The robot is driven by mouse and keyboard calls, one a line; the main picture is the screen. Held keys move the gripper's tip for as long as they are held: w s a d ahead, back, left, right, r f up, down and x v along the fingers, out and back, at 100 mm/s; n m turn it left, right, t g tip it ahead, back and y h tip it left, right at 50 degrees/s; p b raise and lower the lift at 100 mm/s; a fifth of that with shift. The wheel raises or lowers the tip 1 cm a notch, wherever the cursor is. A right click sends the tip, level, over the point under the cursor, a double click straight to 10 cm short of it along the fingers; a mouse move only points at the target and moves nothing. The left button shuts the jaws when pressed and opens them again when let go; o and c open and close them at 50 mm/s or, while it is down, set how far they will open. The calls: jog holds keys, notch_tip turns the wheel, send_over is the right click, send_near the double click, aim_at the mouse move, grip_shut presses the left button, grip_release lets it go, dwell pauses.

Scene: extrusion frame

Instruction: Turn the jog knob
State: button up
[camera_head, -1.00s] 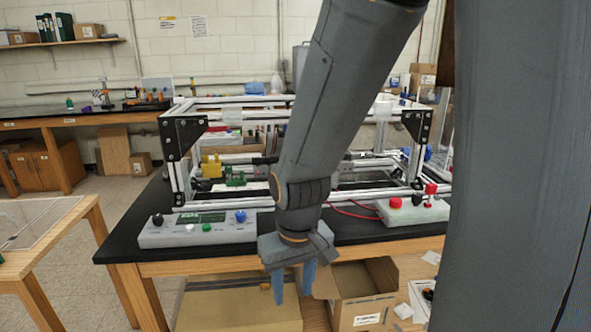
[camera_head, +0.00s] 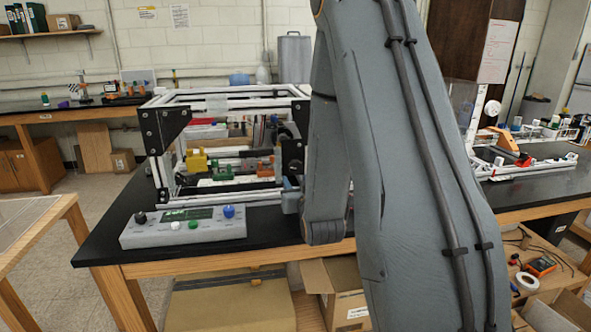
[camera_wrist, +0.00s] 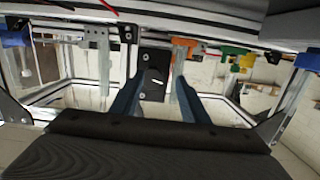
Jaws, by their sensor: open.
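A grey control box (camera_head: 185,232) sits at the front left of the black bench. It carries a black knob (camera_head: 140,217) at its left end, a blue knob (camera_head: 229,211) at its right end, a small display and white and green buttons. No readable label tells me which knob is the jog knob. My gripper (camera_head: 289,192) is right of the box near the extrusion frame, partly hidden by my arm. In the wrist view my gripper (camera_wrist: 157,84) has its two blue fingers apart with nothing held; a black bolted plate (camera_wrist: 152,68) shows behind them. The control box is not recognisable there.
The metal extrusion frame (camera_head: 163,150) stands on the bench behind the box, with yellow, green and orange parts inside. My arm hides its right side. The bench (camera_head: 105,230) left of the box is clear. An open cardboard box (camera_head: 318,277) stands below.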

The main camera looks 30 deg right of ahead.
aim_at(296, 169)
jog(key=shift+w+d+r+t+h, duration=0.25)
jog(key=shift+d+r+t+h, duration=0.05)
jog(key=shift+d+r+t, duration=0.35)
jog(key=shift+p+x, duration=1.15)
jog(key=shift+x, duration=2.45)
jog(key=shift+f, duration=0.1)
jog(key=c, duration=0.8)
jog(key=shift+o, duration=0.2)
jog(key=shift+m, duration=0.4)
